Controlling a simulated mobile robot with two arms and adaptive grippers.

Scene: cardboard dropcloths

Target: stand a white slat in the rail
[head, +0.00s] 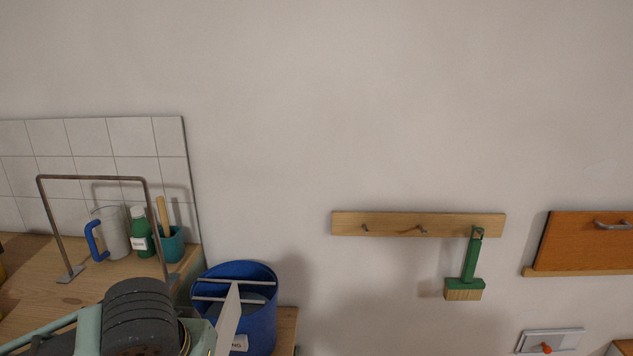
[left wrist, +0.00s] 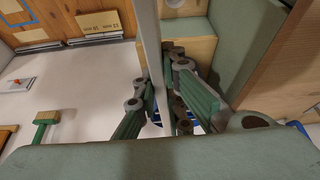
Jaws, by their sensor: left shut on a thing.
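A white slat (head: 228,322) stands up, tilted, in front of the blue bucket in the head view. In the left wrist view the slat (left wrist: 148,45) is a long pale strip running between the jaws. My left gripper (left wrist: 160,85) is shut on it; in the head view my wrist hides the fingers. A wooden rail with hooks (head: 390,223) is on the wall to the right, well apart from the slat. A bent metal bar (head: 95,178) stands on the counter at left. I cannot tell which of these the task calls the rail. My right gripper is not in view.
The blue bucket (head: 262,325) has two thin pale bars across its top. A jug (head: 115,238), a green bottle (head: 141,235) and a teal pot (head: 172,246) stand on the counter. A green brush (head: 468,275) hangs from the wooden rail. An orange board (head: 580,243) is at right.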

